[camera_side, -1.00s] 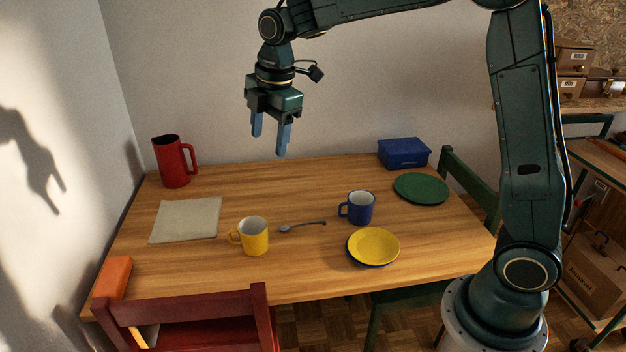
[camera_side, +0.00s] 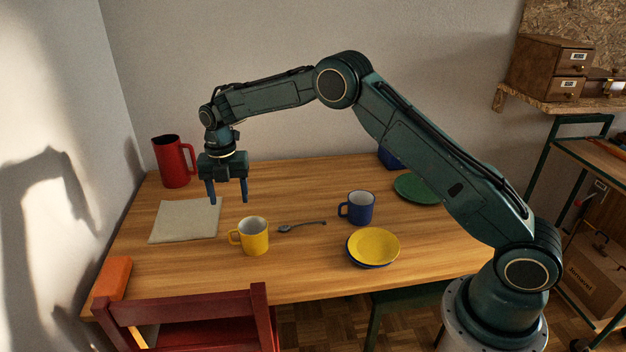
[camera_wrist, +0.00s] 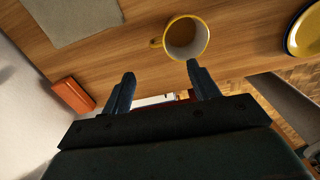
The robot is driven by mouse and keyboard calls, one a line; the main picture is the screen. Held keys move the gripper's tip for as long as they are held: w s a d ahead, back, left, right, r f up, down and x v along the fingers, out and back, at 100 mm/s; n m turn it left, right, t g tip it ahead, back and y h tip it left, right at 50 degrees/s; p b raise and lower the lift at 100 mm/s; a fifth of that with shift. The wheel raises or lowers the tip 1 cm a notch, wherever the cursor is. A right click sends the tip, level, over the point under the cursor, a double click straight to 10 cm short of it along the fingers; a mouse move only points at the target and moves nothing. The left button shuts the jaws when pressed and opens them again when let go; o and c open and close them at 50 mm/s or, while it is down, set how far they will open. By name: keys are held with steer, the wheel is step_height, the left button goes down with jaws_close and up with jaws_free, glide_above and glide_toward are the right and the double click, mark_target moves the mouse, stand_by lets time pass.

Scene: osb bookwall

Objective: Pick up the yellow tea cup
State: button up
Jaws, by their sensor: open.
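The yellow tea cup (camera_side: 254,237) stands upright on the wooden table, its handle pointing left in the side view. In the wrist view the cup (camera_wrist: 185,38) shows from above, with a pale inside, beyond the fingertips and nearer the right finger. My gripper (camera_side: 228,199) is open and empty, with its fingers pointing down. In the side view it hangs above the table, up and slightly left of the cup, near the cloth. In the wrist view my gripper (camera_wrist: 160,72) has its two fingers spread apart. Nothing is between them, and they are not touching the cup.
A blue mug (camera_side: 359,209), a spoon (camera_side: 302,227) and a yellow plate (camera_side: 373,246) on a blue one lie right of the cup. A cloth (camera_side: 186,221), a red pitcher (camera_side: 172,163) and an orange block (camera_side: 113,278) are left. A red chair (camera_side: 190,318) stands in front.

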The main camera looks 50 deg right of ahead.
mark_target(235, 230)
steer(key=shift+f, duration=4.55)
steer(key=shift+w+f, duration=0.2)
steer(key=shift+f, duration=2.35)
jaws_close()
steer(key=shift+r, duration=0.3)
step_height(235, 230, up, 19)
steer(key=shift+r, duration=0.15)
steer(key=shift+r, duration=0.1)
